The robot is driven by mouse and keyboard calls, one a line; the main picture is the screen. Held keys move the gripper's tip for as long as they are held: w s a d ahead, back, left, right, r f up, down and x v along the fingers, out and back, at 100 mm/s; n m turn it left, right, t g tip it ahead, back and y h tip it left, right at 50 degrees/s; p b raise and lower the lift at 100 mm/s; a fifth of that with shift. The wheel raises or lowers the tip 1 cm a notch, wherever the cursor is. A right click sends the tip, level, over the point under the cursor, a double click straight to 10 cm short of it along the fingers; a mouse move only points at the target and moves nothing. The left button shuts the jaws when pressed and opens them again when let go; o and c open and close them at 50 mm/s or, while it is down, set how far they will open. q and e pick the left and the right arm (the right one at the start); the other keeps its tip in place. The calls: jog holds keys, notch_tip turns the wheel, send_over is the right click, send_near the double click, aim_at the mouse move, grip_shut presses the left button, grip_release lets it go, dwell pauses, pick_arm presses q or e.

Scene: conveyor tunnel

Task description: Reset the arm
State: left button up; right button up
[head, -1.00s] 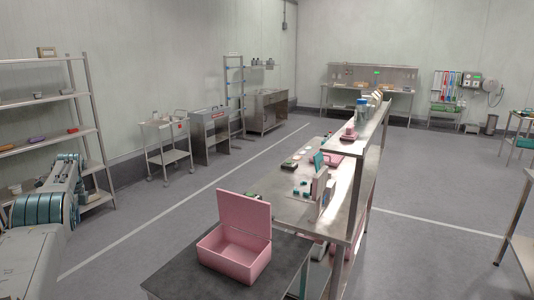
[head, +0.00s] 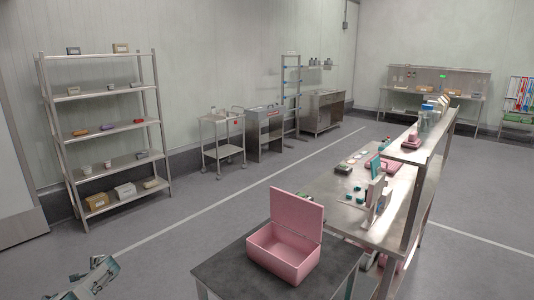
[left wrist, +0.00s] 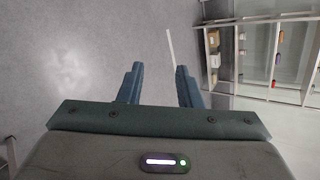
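My left gripper shows in the left wrist view (left wrist: 158,75), its two dark fingers apart with nothing between them and bare grey floor beyond. In the head view part of my left arm shows low at the bottom left, over the floor and clear of the tables; its fingertips are not clear there. My right arm and gripper are in neither current view.
An open pink box (head: 284,252) stands on a dark table (head: 225,268) at the bottom centre. A steel bench with an upper shelf (head: 412,150) runs behind it. A shelving rack (head: 66,165) stands at the left wall. The floor (head: 190,225) between is clear.

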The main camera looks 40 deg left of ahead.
pick_arm(q)
jog(key=s+d+f+t, duration=0.3)
jog(key=s+f, duration=0.5)
jog(key=s, duration=0.4)
jog(key=s+d+f+n+h, duration=0.1)
jog(key=s+d+f+h, duration=0.15)
jog(key=d+f, duration=0.65)
jog(key=s+d+f+h, duration=0.1)
jog(key=s+d+f, duration=0.2)
jog(key=d+f, duration=0.6)
jog(key=s+d+f+n+h, duration=0.15)
jog(key=d+f, duration=0.45)
jog(key=d, duration=1)
jog(key=s+d+f+g+h, duration=0.1)
jog(key=s+d+f+h, duration=0.3)
jog(key=d, duration=1.1)
jog(key=d+f+n+h, duration=0.1)
jog(key=d+f, duration=0.6)
jog(key=d, duration=0.9)
notch_tip(320, 180, down, 6)
jog(key=b, duration=0.6)
jog(key=shift+d, duration=0.25)
